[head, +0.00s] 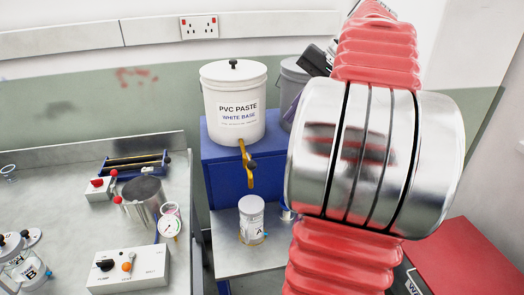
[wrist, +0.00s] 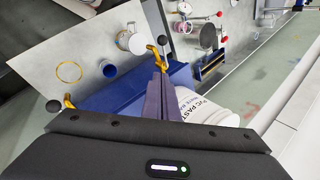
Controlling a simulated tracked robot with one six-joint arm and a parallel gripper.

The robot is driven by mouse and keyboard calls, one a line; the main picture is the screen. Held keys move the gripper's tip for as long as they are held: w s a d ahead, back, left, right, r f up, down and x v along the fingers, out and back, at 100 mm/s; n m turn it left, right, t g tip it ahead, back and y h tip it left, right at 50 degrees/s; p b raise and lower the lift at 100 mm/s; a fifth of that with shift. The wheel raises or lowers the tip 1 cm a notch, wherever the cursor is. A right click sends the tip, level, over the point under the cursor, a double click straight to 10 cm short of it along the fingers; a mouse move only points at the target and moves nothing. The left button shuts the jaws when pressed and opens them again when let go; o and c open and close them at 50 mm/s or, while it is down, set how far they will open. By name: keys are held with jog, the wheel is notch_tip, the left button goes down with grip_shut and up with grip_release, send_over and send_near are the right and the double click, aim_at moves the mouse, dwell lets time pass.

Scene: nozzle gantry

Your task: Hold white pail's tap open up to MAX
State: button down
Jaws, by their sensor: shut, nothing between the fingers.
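The white pail (head: 233,112), labelled PVC PASTE WHITE BASE, stands lidded on a blue stand. Its yellow tap (head: 247,165) hangs at the front with a dark knob; the tap also shows in the wrist view (wrist: 157,56). A white-lidded jar (head: 251,219) stands upright below the tap; its fill level and any MAX mark cannot be made out. My gripper's purple fingers (wrist: 160,85) are shut and empty, their tips close to the tap in the wrist view; I cannot tell whether they touch it. In the head view my arm hides most of the gripper.
A grey pail (head: 292,80) stands right of the white one, partly hidden. The blue stand (head: 226,178) and lower metal shelf (head: 232,262) lie below. The left bench holds a metal pot (head: 142,200), gauge (head: 170,226) and control box (head: 128,270). A red surface (head: 465,258) is at right.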

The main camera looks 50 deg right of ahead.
send_near(249, 158)
jog(key=d+f, duration=0.1)
jog(key=f, duration=0.1)
jog(key=shift+s+a+f, duration=0.1)
jog(key=shift+a+f, duration=0.35)
jog(key=shift+a, duration=0.35)
jog(key=shift+a+f, duration=0.5)
jog(key=shift+a, duration=0.25)
